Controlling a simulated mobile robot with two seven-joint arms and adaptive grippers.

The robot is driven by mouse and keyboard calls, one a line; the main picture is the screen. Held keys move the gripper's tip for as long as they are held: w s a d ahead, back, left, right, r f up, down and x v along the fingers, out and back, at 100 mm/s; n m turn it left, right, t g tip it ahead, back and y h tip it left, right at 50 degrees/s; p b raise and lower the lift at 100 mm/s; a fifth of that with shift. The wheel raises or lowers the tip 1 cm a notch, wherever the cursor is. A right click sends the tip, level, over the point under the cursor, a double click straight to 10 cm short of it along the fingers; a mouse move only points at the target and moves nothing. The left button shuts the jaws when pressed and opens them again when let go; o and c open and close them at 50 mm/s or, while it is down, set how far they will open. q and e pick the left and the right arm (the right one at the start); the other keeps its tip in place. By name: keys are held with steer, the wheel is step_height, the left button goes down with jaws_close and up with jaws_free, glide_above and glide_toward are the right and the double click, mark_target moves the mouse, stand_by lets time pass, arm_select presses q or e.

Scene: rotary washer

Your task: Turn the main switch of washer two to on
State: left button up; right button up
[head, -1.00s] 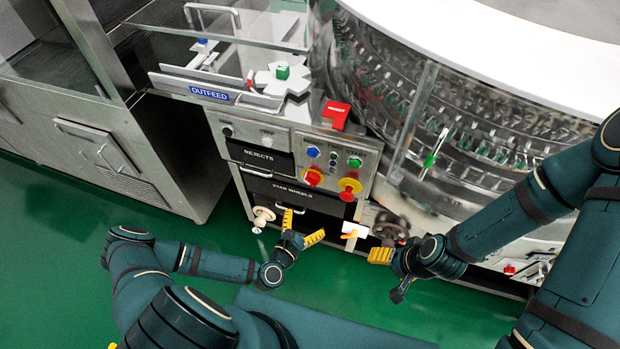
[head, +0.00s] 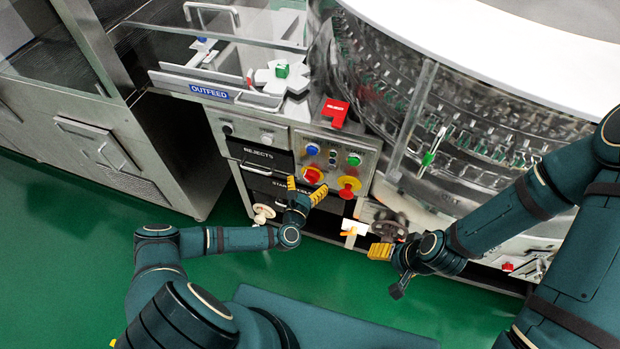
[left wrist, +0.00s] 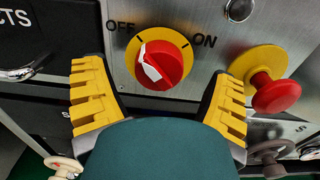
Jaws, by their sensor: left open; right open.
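The main switch (head: 313,175) is a red knob on a round yellow plate on the washer's front panel. In the left wrist view the knob (left wrist: 165,64) has a white pointer directed up and left, toward the OFF mark; ON is at right. My left gripper (head: 305,188) is open just in front of and below the switch. In the left wrist view its yellow ridged fingers (left wrist: 158,82) stand left and right of the knob, apart from it. My right gripper (head: 384,258) is open, low by a dark handwheel.
A red mushroom button (left wrist: 276,94) on yellow sits right of the switch, close to the right finger. Blue (head: 312,149) and green (head: 354,160) buttons are above. A pale handwheel (head: 263,213) and a dark handwheel (head: 389,226) stick out below. Green floor is clear at left.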

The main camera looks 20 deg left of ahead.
arm_select(q)
steer(key=shift+w, duration=0.95)
steer(key=c, duration=1.2)
